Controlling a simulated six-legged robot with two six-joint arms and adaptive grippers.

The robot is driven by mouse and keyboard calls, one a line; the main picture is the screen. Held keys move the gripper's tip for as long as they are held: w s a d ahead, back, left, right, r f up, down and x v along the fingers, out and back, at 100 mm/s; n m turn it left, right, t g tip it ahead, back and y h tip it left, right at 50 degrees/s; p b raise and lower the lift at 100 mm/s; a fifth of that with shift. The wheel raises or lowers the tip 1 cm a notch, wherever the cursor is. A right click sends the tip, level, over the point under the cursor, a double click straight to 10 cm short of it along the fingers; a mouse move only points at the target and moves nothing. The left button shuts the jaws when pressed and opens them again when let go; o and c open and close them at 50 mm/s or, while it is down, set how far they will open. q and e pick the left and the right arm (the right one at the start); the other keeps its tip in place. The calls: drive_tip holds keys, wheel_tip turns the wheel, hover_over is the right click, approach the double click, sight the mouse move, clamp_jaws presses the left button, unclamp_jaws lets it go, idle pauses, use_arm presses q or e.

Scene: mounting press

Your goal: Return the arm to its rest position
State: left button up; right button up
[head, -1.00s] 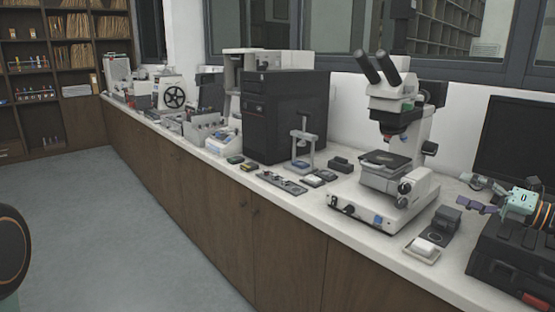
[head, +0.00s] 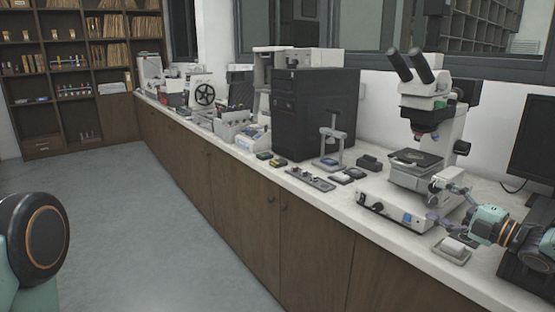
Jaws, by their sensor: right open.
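My right arm, with teal and dark links and an orange band, comes in from the right edge over the bench. My right gripper (head: 444,207) points left, its fingers spread and empty. It shows in front of the right end of the microscope (head: 425,120) base, above and near a small tray with a white block (head: 452,248). I cannot tell if it touches anything. My left gripper is outside the view; a round dark joint of my own body shows at the lower left.
A long white bench (head: 330,203) runs to the back left, carrying a black computer tower (head: 315,115), a small stand (head: 330,150) and several instruments. A monitor (head: 537,140) stands at the right. Bookshelves (head: 75,70) fill the back left. The grey floor (head: 130,220) is clear.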

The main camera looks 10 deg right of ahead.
drive_tip(key=a+f+m+g, duration=0.1)
drive_tip(key=a+f+m, duration=0.45)
drive_tip(key=a, duration=0.45)
drive_tip(key=s+a+f+m+g+h, duration=0.25)
drive_tip(key=s+a+f+m, duration=0.35)
drive_tip(key=f, duration=0.3)
drive_tip(key=s+a+f+m+g+h, duration=0.2)
drive_tip(key=s+a+f+m+g, duration=0.25)
drive_tip(key=a+f, duration=0.45)
drive_tip(key=s+a+f+m+g+h, duration=0.1)
drive_tip(key=s+f+m+g+h, duration=0.1)
drive_tip(key=s, duration=1.4)
drive_tip(key=s+a+f+m+g+h, duration=0.1)
drive_tip(key=s+f+m+g, duration=0.3)
drive_tip(key=s, duration=1.3)
drive_tip(key=shift+s+f+m+g+h, duration=0.3)
drive_tip(key=shift+f+m+g+h, duration=0.15)
drive_tip(key=shift+f+g, duration=0.6)
drive_tip(key=shift+w+d+r, duration=0.1)
drive_tip(key=shift+r, duration=0.05)
